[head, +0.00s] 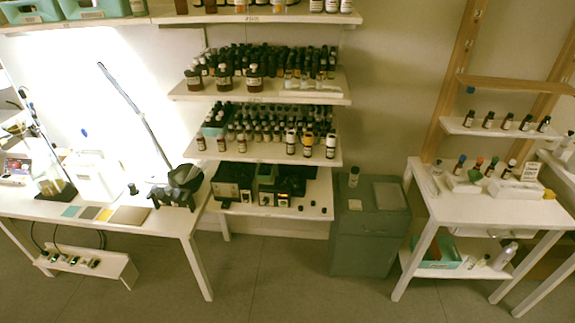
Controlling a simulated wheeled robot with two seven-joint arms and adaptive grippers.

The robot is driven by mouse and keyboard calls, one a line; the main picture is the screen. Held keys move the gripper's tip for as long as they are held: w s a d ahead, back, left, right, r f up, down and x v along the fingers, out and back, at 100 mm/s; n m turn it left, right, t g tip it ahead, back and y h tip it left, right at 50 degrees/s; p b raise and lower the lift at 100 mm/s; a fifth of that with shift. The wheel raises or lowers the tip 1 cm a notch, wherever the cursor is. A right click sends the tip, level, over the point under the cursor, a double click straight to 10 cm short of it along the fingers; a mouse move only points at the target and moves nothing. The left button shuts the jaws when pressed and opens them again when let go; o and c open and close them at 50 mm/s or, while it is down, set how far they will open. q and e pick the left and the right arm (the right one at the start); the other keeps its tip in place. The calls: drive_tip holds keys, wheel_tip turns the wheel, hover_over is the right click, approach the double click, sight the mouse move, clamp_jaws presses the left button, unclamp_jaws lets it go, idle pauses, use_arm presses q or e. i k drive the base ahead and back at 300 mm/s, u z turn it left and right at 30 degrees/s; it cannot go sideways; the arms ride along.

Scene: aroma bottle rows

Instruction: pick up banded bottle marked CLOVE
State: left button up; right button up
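Many small dark bottles with pale labels stand in rows on the middle shelf (270,151) and on the shelf above it (262,93). At the front of the middle shelf a bottle with an orange part (309,142) stands between other labelled bottles. More labelled bottles (507,121) stand in a row on the small right wall shelf. Bottles with coloured caps (476,169) stand on the right table. The lettering is too small to read, so I cannot tell which bottle is marked CLOVE or which is banded. Neither of my grippers is in view.
A white table (110,228) with a black device (180,187) and colour swatches is at left. A grey-green cabinet (368,235) stands between the shelves and the white right table (455,205). A low bench (95,263) stands on the floor at left. The grey floor in front is clear.

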sight(290, 134)
drive_tip(key=z, duration=0.25)
drive_tip(key=k, duration=0.3)
drive_tip(key=u, duration=1.4)
drive_tip(key=i, duration=0.85)
drive_tip(key=u, duration=0.65)
drive_tip(key=i, duration=0.85)
drive_tip(key=z, duration=0.4)
drive_tip(key=i, duration=0.8)
drive_tip(key=z, duration=0.6)
